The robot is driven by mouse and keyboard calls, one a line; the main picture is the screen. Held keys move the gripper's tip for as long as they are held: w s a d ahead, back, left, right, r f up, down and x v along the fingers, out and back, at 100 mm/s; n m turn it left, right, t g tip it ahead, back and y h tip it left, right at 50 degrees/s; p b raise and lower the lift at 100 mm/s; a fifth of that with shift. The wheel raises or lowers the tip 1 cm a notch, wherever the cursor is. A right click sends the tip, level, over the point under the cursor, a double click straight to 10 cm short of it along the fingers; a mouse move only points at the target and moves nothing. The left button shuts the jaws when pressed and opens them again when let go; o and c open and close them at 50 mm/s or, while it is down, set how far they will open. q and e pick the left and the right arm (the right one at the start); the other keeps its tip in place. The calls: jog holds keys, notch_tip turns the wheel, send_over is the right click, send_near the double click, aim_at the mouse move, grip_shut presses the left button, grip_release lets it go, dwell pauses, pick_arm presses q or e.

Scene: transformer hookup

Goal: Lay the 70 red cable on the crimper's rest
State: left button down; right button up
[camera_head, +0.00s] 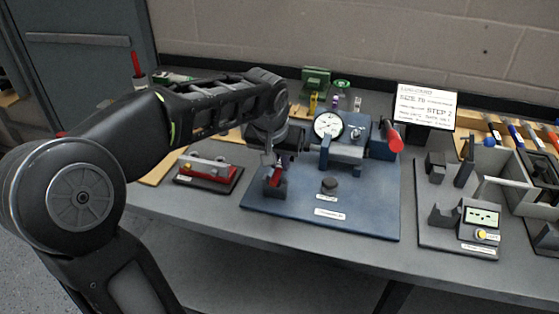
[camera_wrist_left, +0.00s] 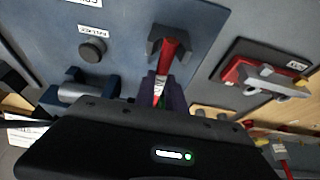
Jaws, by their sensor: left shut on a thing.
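My left gripper (camera_head: 270,160) is over the left side of the blue crimper base (camera_head: 375,222), its fingers pointing down. It is shut on the red cable (camera_head: 276,174), which also shows in the left wrist view (camera_wrist_left: 171,52) between the dark fingers (camera_wrist_left: 162,90). The cable's far end lies at the notch of the dark grey rest (camera_head: 270,191), also seen in the left wrist view (camera_wrist_left: 154,46). I cannot tell whether the cable touches the rest's bottom. The crimper (camera_head: 341,152) carries a round gauge (camera_head: 328,125) and a red handle (camera_head: 394,138). My right gripper is not in view.
A dark plate with a red tool (camera_head: 205,175) lies left of the crimper base. A step sign (camera_head: 424,107) stands behind. A tester with a display (camera_head: 480,217) and grey holders stand at the right.

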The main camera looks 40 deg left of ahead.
pick_arm(q)
jog(key=shift+f, duration=0.25)
jog(key=c, duration=1.3)
grip_release()
jog(key=shift+r+p, duration=2.35)
jog(key=shift+r, duration=1.2)
jog(key=shift+f, duration=0.1)
